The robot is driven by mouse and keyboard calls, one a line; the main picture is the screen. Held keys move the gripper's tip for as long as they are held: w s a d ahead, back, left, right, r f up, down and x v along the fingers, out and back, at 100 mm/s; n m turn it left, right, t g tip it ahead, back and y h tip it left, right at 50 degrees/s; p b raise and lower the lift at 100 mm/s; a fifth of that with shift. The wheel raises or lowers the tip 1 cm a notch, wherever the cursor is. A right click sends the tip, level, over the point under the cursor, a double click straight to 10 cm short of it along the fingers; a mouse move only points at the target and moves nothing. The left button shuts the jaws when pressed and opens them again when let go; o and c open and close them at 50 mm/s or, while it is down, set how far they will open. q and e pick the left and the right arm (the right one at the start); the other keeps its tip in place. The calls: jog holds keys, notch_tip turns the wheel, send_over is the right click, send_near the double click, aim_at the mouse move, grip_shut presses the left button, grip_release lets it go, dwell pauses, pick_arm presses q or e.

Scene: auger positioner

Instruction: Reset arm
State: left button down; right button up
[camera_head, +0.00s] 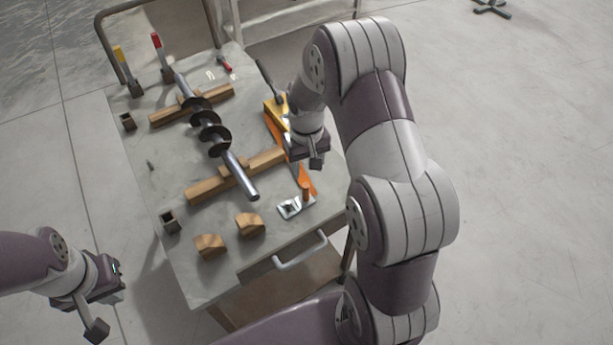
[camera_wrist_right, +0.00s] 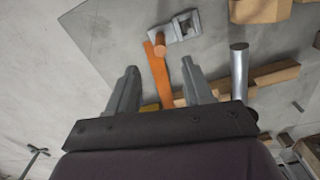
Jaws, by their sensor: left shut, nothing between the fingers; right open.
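My right arm reaches over the right side of the cart table (camera_head: 190,265). Its gripper (camera_head: 316,160) hangs above the table's right edge, near an orange bar (camera_head: 305,180). In the right wrist view the right gripper (camera_wrist_right: 160,85) is open, its two fingers apart with nothing held. The orange bar (camera_wrist_right: 158,75) shows beyond and between the fingers. My left gripper (camera_head: 108,305) is shut and empty, off the table at the lower left. A metal auger (camera_head: 212,135) with dark flights lies across two wooden beams (camera_head: 205,190) on the table.
Two wooden blocks (camera_head: 250,224) sit near the front edge, beside a metal clamp base (camera_head: 292,208). Red-handled (camera_head: 158,45) and yellow-handled (camera_head: 120,58) clamps stand at the back left. A cart handle (camera_head: 300,252) juts out in front. Open floor lies at the right.

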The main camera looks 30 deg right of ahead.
jog(key=shift+r, duration=0.2)
dwell(0.4)
jog(key=s+a+r+p, duration=0.1)
jog(key=s+a+r, duration=0.3)
jog(key=s+r, duration=0.1)
jog(key=s+a+r+n+t+p, duration=0.1)
jog(key=s+a+r, duration=0.3)
jog(key=s, duration=0.4)
jog(key=shift+s+r+p, duration=0.2)
jog(key=shift+r+p, duration=0.2)
jog(key=shift+r, duration=0.15)
jog(key=shift+s+a, duration=0.1)
